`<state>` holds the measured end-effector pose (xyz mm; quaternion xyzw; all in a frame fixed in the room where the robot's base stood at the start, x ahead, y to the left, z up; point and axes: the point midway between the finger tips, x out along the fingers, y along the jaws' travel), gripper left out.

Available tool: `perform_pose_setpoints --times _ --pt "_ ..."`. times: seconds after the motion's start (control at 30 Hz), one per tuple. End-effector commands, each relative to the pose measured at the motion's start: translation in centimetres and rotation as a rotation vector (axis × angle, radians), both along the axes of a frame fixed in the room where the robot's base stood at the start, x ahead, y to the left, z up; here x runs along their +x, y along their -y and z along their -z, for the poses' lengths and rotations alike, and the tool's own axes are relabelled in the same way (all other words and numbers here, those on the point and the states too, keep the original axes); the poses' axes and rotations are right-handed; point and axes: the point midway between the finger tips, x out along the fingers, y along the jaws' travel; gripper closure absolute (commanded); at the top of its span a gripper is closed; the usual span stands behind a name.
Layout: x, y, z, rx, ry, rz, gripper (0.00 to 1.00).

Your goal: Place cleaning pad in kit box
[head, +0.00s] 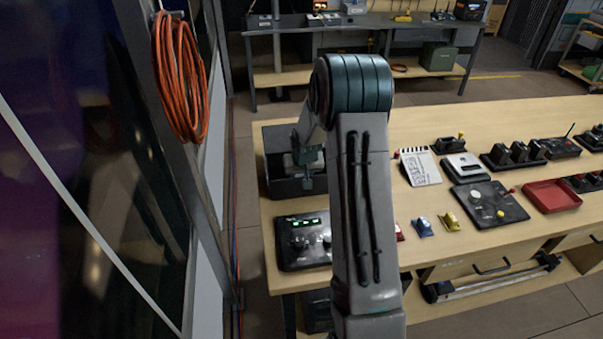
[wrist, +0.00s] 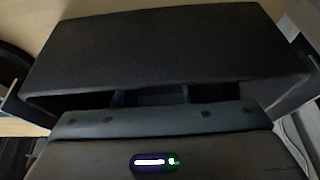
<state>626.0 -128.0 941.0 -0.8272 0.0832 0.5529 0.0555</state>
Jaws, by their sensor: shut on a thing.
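The kit box (head: 284,188) is an open dark box on the left end of the wooden table in the head view. My gripper (head: 307,174) reaches down over the right part of its opening and is shut on the cleaning pad. In the head view I cannot make out the pad clearly, since the gripper and the dark box interior hide its outline. In the wrist view a broad dark shape lies in front of the gripper housing. I cannot tell there which part is pad and which is box, or whether the pad touches the box floor.
A black control panel (head: 303,242) with lit green marks sits just in front of the box. A clapperboard (head: 420,167), a dark knob panel (head: 488,205) and a red tray (head: 551,196) lie right of my arm. Orange cable (head: 180,78) hangs at the left wall.

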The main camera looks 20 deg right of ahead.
Motion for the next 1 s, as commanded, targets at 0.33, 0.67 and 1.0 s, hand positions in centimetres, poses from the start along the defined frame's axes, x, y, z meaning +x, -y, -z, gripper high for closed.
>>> perform_pose_setpoints --times 0.33,0.67,1.0 --pt "0.0 0.0 0.2 0.0 0.0 0.0 0.39" --pt "0.0 0.0 -0.1 0.0 0.0 0.0 0.39" --pt "-1.6 -0.3 -4.2 -0.002 0.005 0.0 0.39"
